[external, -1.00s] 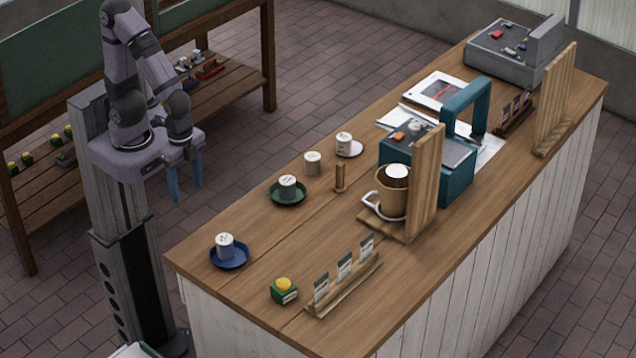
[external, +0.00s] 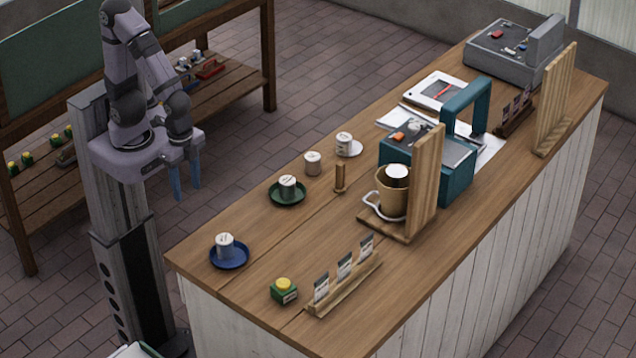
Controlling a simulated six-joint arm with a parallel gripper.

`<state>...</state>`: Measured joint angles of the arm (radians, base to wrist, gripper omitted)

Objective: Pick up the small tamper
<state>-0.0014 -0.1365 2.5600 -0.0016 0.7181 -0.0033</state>
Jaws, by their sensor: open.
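A small wooden peg-shaped thing, which looks like the small tamper (external: 340,178), stands upright on the wooden counter (external: 225,286), left of the brown mug. My gripper (external: 186,192) has blue fingers that point down and are open and empty. It hangs beyond the counter's left edge, well apart from the tamper. Nothing hides the tamper.
White cups stand on a blue saucer (external: 229,262), a green saucer (external: 287,200) and a white saucer (external: 356,149); another cup (external: 312,163) stands bare. A brown mug (external: 391,198), wooden board (external: 427,185) and teal machine (external: 457,184) are right of the tamper. A card holder (external: 345,290) is in front.

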